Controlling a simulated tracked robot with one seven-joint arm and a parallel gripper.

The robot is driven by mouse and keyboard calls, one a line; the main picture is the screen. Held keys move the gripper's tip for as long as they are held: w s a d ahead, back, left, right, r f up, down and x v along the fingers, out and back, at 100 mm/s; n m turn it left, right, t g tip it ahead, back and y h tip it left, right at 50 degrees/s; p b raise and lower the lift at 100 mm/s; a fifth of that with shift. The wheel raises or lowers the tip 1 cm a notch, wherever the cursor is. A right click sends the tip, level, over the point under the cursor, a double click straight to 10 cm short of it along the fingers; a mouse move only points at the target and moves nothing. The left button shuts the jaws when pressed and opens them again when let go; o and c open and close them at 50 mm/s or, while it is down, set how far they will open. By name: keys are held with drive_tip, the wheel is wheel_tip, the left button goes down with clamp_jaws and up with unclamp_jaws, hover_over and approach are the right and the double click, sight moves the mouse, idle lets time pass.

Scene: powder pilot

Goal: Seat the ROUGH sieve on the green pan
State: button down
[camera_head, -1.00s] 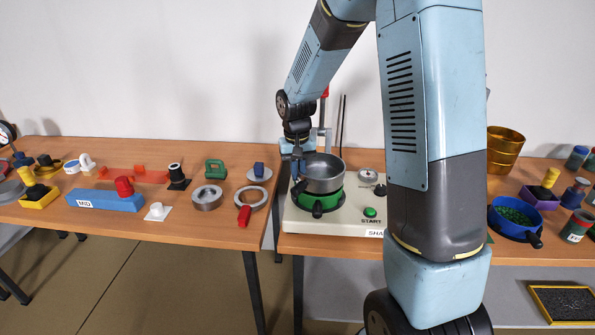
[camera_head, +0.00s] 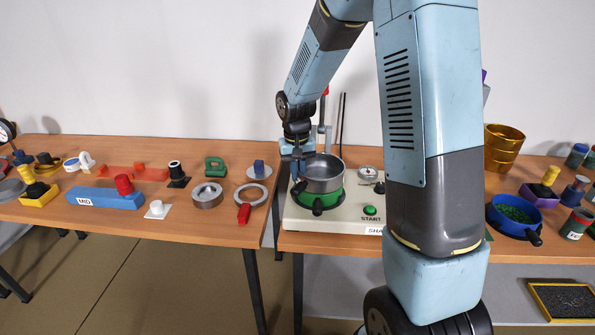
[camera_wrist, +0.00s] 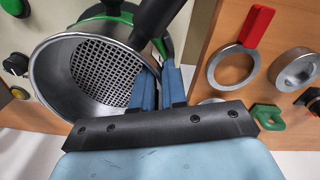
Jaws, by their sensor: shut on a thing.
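The ROUGH sieve (camera_head: 322,176) is a grey metal cup with a coarse mesh floor, seen in the wrist view (camera_wrist: 100,75). In the wrist view part of the green pan (camera_wrist: 128,10) shows past the sieve's rim. My gripper (camera_wrist: 172,88) is shut on the sieve at its left side in the head view; the blue fingers hold its dark handle or wall, partly hidden.
The cream shaker (camera_head: 340,222) has a green START button (camera_head: 370,211) and rods behind. To the left lie a ring with a red handle (camera_head: 244,212), a grey ring (camera_head: 207,196) and a blue MID block (camera_head: 105,198). A blue pan of green grains (camera_head: 514,219) stands right.

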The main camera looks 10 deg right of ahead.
drive_tip(key=shift+f, duration=0.1)
drive_tip(key=c, duration=1.1)
unclamp_jaws()
drive_tip(key=shift+r, duration=2.95)
drive_tip(key=shift+r, duration=0.1)
drive_tip(key=s+d+r+t, duration=0.2)
drive_tip(key=s+d+r, duration=0.1)
drive_tip(key=s+r, duration=0.6)
drive_tip(key=s+d+r+t, duration=0.3)
drive_tip(key=s+r, duration=0.5)
drive_tip(key=s, duration=1)
drive_tip(key=shift+d+r, duration=0.2)
drive_tip(key=shift+r, duration=0.2)
